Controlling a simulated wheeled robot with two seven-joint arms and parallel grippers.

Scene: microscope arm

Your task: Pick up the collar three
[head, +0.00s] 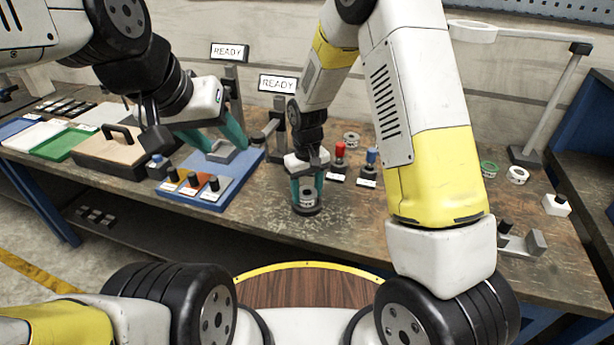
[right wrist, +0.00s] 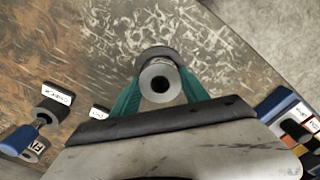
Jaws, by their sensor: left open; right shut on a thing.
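A grey ring-shaped collar (head: 307,195) with a small pale label sits between the teal fingers of my right gripper (head: 308,186), which is shut on it. The label is too small to read, so I cannot tell its number. In the right wrist view the collar (right wrist: 159,84) shows end-on with a dark hole, gripped from both sides, above a dark round base (right wrist: 158,53). I cannot tell whether it touches that base. My left gripper (head: 212,140) is open and empty over the blue board (head: 235,168).
Red-topped (head: 339,158) and blue-topped (head: 371,160) posts stand right of my right gripper, with a loose grey collar (head: 351,139) behind. A green-rimmed collar (head: 488,169) and a white collar (head: 517,175) lie further right. A lamp stand (head: 545,110) rises behind them.

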